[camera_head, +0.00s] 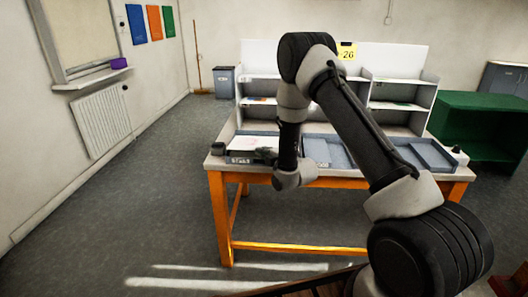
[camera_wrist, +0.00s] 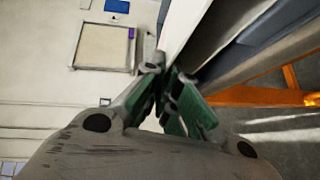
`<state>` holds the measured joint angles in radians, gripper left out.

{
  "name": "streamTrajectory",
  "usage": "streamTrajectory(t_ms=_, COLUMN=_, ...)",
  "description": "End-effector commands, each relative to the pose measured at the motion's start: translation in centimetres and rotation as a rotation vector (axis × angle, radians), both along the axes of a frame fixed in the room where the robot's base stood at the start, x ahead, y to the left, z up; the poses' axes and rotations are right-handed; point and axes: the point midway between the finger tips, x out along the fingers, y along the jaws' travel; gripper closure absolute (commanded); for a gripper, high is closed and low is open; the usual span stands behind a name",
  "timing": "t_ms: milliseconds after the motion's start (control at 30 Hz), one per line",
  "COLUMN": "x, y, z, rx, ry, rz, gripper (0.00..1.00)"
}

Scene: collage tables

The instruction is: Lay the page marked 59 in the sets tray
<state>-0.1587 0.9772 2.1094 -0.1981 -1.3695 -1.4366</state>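My gripper (camera_head: 266,155) is at the left part of the table, by the front of the left tray, and looks small and dark in the head view. In the wrist view its two green-padded fingers (camera_wrist: 161,72) come close together at the tips. I cannot tell whether anything thin is between them. White paper (camera_head: 252,143) lies at the left tray; no number on it can be read. A grey-blue middle tray (camera_head: 318,152) and a right tray (camera_head: 433,154) show on the table. My arm hides part of the table. I cannot make out a page marked 59 or which tray is for sets.
The table (camera_head: 222,176) has orange legs. A white shelf unit (camera_head: 398,104) stands at its back, with a yellow card marked 26 (camera_head: 347,51) on top. A green cabinet (camera_head: 480,103) is at the right. The floor (camera_head: 120,205) at the left is clear.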

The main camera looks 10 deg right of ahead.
Motion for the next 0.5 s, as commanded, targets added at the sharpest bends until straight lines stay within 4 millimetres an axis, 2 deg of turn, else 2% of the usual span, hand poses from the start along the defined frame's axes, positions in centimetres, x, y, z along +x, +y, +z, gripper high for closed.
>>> streamTrajectory(t_ms=67, x=-0.01, y=0.00, z=0.01, rx=0.000, ry=0.000, rz=0.000, gripper=1.00)
streamTrajectory(t_ms=100, x=-0.01, y=0.00, z=0.01, rx=0.000, ry=0.000, rz=0.000, gripper=0.91)
streamTrajectory(t_ms=200, x=-0.01, y=0.00, z=0.02, rx=0.000, ry=0.000, rz=0.000, gripper=0.72)
streamTrajectory(t_ms=233, x=-0.01, y=-0.01, z=0.02, rx=0.000, ry=0.000, rz=0.000, gripper=0.70)
streamTrajectory(t_ms=500, x=-0.04, y=-0.02, z=0.02, rx=0.000, ry=0.000, rz=0.000, gripper=0.70)
